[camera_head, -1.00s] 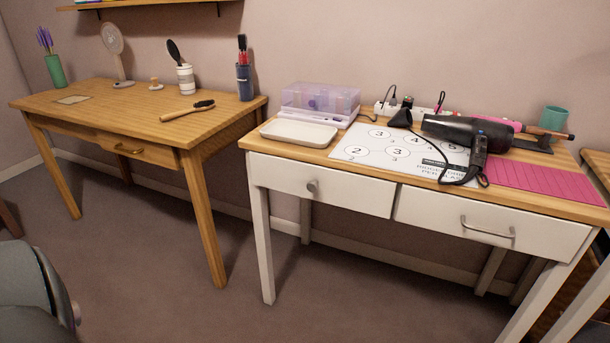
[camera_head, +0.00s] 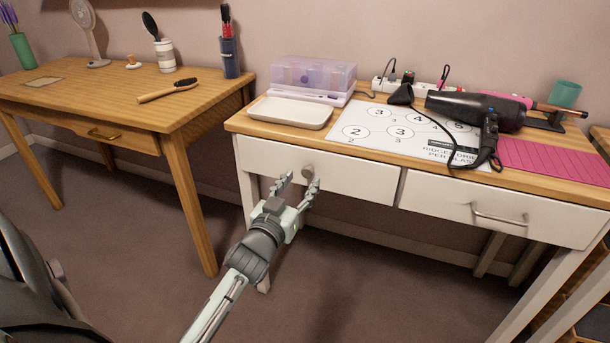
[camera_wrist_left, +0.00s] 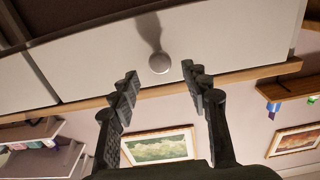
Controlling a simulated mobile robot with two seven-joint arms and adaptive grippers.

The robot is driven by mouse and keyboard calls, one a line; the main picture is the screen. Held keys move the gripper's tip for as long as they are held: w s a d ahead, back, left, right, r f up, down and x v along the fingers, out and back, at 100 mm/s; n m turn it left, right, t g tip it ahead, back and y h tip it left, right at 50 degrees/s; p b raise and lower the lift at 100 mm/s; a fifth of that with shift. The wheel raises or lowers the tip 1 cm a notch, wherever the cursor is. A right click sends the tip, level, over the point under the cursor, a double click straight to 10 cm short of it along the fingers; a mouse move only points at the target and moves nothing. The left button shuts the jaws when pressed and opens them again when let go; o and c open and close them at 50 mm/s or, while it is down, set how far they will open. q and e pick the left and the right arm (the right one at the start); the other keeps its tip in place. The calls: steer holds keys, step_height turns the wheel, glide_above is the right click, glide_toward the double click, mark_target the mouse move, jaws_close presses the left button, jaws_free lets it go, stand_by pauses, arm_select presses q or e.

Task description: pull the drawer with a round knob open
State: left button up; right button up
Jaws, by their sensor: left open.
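The drawer with the round knob is the left white drawer (camera_head: 350,183) of the white desk, and its front looks flush with the desk. Its round grey knob (camera_head: 307,172) shows just beyond my left fingertips. My left gripper (camera_head: 298,183) is open in front of this drawer, its fingers pointing at the knob. In the left wrist view the knob (camera_wrist_left: 159,63) sits ahead of the open fingers (camera_wrist_left: 160,80), roughly midway between them, and nothing is between the fingertips. My right gripper is in neither current view.
The right white drawer (camera_head: 490,210) has a bar handle (camera_head: 499,217). The desktop holds a white tray (camera_head: 291,111), a purple box (camera_head: 313,75), a numbered mat (camera_head: 375,147), a hair dryer (camera_head: 475,110) and a pink mat (camera_head: 555,170). A wooden desk (camera_head: 100,100) stands left. Floor before the drawers is clear.

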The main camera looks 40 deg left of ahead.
mark_target(306, 173)
arm_select(q)
steer(key=shift+x, duration=1.85)
steer(key=shift+a, duration=0.1)
jaws_close()
